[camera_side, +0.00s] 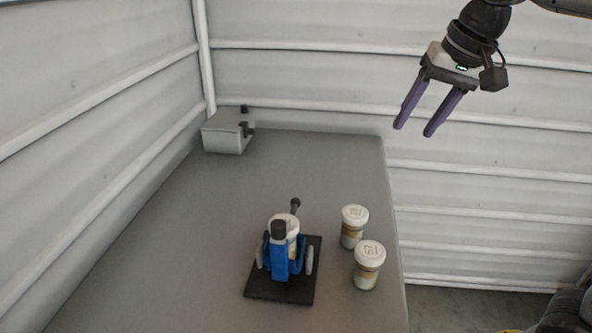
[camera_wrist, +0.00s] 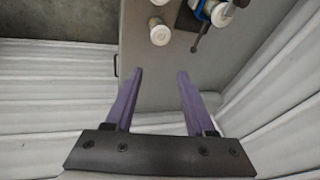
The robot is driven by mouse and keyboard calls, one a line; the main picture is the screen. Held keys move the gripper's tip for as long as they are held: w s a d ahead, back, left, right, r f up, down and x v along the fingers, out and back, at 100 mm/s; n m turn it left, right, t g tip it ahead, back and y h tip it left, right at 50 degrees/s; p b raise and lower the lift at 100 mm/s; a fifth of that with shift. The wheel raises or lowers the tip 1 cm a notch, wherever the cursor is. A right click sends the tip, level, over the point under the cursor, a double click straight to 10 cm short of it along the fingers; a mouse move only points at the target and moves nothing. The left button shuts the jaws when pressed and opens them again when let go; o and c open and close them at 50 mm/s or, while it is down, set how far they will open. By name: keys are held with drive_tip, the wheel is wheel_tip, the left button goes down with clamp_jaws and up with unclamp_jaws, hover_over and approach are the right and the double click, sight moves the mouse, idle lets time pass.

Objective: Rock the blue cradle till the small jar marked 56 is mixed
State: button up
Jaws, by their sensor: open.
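The blue cradle (camera_side: 281,268) stands on a black base plate (camera_side: 281,289) near the front of the grey table. A white-lidded jar (camera_side: 292,226) sits in the cradle, partly hidden by its dark-topped upright; I cannot read a number on it. A dark handle with a knob (camera_side: 295,204) sticks out behind the jar. The cradle also shows at the top of the wrist view (camera_wrist: 218,12). My gripper (camera_side: 413,131) is open and empty, high above the table's right side, well apart from the cradle. Its purple fingers (camera_wrist: 160,73) show in the wrist view.
Two more white-lidded jars stand right of the cradle, one farther back (camera_side: 353,228) and one nearer (camera_side: 368,266). Their lid marks are too small to read surely. A grey box (camera_side: 227,133) sits at the back left corner. Corrugated walls edge the table; its middle is clear.

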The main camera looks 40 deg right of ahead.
drive_tip(key=w+a+m, duration=0.1)
drive_tip(key=w, duration=0.6)
drive_tip(key=g, duration=0.4)
hover_over(296, 199)
wheel_tip(296, 199, down, 18)
drive_tip(key=shift+w+f, duration=0.1)
drive_tip(key=shift+w, duration=0.05)
drive_tip(key=shift+f, duration=4.6)
drive_tip(key=shift+c, duration=0.2)
drive_tip(key=c, duration=0.6)
drive_tip(key=shift+c, duration=0.2)
